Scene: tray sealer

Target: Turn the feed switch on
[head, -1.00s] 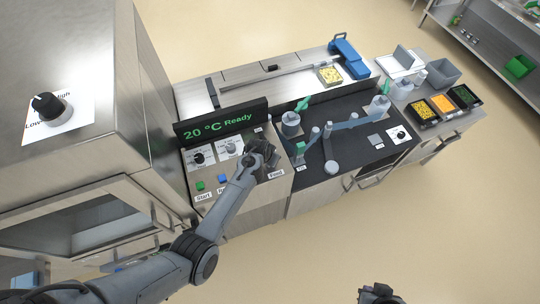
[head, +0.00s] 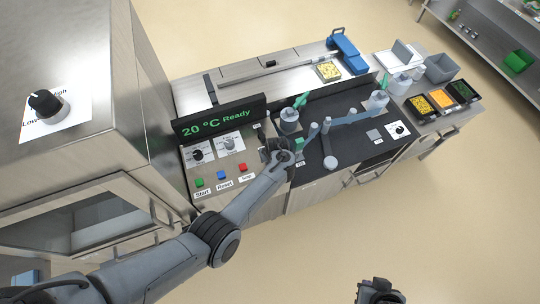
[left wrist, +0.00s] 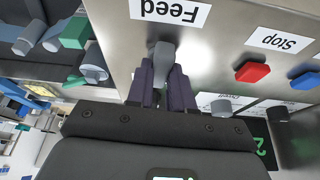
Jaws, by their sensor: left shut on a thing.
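The feed switch (left wrist: 162,55) is a grey toggle lever on the steel control panel, beside the white "Feed" label (left wrist: 170,11) in the left wrist view. My left gripper (left wrist: 164,80) is shut on this lever, with its dark fingers on either side of it. In the head view my left gripper (head: 279,150) is at the panel's right end and hides the switch and its label. My right gripper (head: 380,292) is at the bottom edge of the head view, away from the machine; its jaw opening cannot be made out.
Green Start (head: 199,182), blue Reset (head: 222,174) and red Stop (head: 243,167) buttons lie left of the left gripper. The display (head: 220,121) reads "20 °C Ready". The dark conveyor deck (head: 340,150) with grey arms lies to the right. The floor in front is clear.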

